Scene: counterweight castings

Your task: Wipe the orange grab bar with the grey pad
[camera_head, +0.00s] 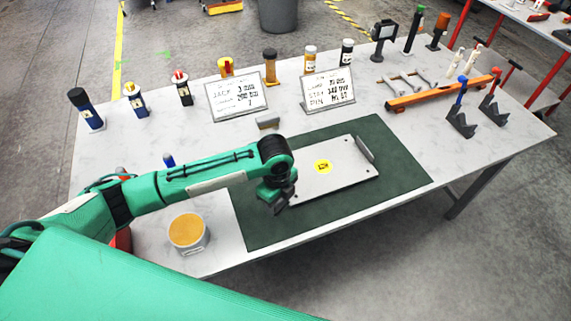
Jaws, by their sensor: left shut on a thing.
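A long orange bar (443,93) lies on the table's right side; it is the one orange bar in view. A small grey block with a brownish face (268,123) stands behind the green mat; I cannot tell for sure that it is the pad. My left gripper (277,201) points down at the left end of a light grey plate (325,173) with a yellow label. It is shut on what seems to be the plate's left handle, mostly hidden by the gripper. A grey upright handle (365,149) shows at the plate's right end. My right gripper is not in view.
The plate lies on a dark green mat (400,165). Two sign stands (237,97) (328,90) and several bottles line the back. Metal hooks (408,80) lie behind the orange bar, black brackets (460,121) in front. A round tub (188,233) stands front left.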

